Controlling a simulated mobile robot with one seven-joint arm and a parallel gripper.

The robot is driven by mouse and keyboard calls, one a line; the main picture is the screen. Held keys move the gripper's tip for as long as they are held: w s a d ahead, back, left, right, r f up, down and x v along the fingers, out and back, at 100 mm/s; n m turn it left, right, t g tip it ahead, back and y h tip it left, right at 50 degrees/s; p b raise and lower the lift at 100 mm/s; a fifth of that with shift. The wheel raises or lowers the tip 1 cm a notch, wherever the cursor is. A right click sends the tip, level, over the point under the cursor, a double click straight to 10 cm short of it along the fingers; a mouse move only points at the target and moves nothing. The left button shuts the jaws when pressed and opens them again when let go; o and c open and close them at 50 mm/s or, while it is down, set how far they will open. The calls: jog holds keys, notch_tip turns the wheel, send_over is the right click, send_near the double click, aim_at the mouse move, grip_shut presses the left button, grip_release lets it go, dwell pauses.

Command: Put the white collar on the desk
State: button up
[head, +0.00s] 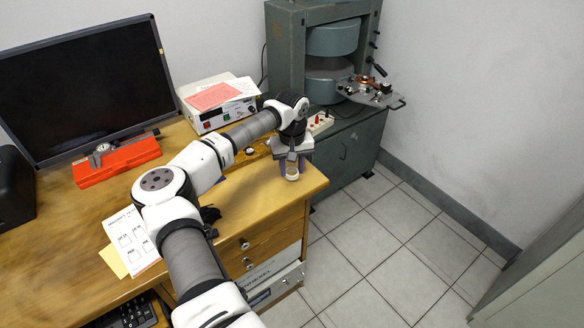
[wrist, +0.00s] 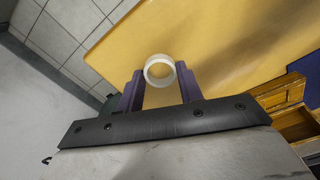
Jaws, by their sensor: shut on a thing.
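The white collar (wrist: 159,71) is a short pale ring between the two purple fingers of my gripper (wrist: 160,88) in the wrist view. The fingers are shut on it from either side. In the head view the collar (head: 292,174) is at the tips of my gripper (head: 291,168), over the right end of the wooden desk (head: 245,200). Whether the collar touches the desk top or hangs just above it I cannot tell. In the wrist view the yellow-brown desk top (wrist: 225,45) lies behind the collar, with its edge to the left.
A monitor (head: 85,90), a red case (head: 118,160), a white instrument box (head: 218,105) and printed sheets (head: 130,240) stand or lie on the desk. A green magnet machine (head: 288,50) stands behind. Bare desk top surrounds my gripper; the tiled floor (head: 370,250) lies right of the desk edge.

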jog(key=shift+f, duration=0.6)
jog(key=shift+f, duration=0.15)
jog(key=o, duration=0.9)
notch_tip(320, 180, up, 12)
jog(key=b, duration=0.3)
jog(key=shift+r, duration=0.2)
